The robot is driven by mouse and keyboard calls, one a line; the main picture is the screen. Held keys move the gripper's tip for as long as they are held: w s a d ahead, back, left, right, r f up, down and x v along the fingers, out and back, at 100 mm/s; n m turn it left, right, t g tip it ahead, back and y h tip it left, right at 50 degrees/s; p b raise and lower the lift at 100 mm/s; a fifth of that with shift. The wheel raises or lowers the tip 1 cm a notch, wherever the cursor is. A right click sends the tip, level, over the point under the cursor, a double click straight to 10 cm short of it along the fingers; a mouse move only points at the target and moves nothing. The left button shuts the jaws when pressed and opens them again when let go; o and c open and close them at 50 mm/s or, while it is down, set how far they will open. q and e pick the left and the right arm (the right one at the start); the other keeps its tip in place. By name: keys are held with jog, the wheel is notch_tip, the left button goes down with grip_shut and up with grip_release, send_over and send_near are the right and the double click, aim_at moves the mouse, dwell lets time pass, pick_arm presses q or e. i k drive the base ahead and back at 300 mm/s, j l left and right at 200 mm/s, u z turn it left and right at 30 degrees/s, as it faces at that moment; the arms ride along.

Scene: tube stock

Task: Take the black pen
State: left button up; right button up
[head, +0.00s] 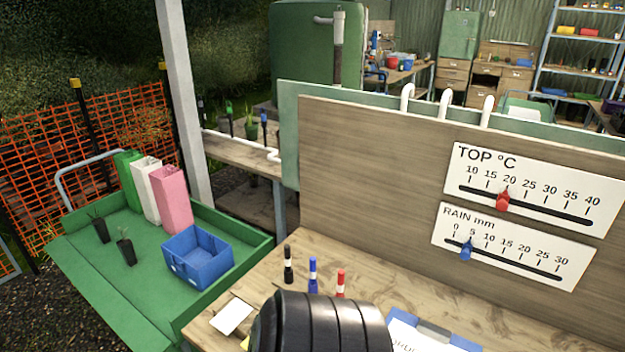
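The black pen (288,264) stands upright on the wooden bench top, in front of the upright wooden board. It has a black body with a white band. A blue pen (312,274) stands just to its right, and a red pen (341,282) stands right of that. The pens are slightly apart, and the lower part of the red one is hidden by a dark ribbed shape at the bottom edge. Neither of my grippers shows in the head view.
The board carries a TOP °C scale (472,182) and a RAIN mm scale (450,239). A white card (232,317) lies left of the pens. A blue-edged clipboard (440,334) is at lower right. A green tray table (100,290) with a blue crate (197,262) stands left.

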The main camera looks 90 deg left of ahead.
aim_at(286, 247)
jog(key=u, duration=2.7)
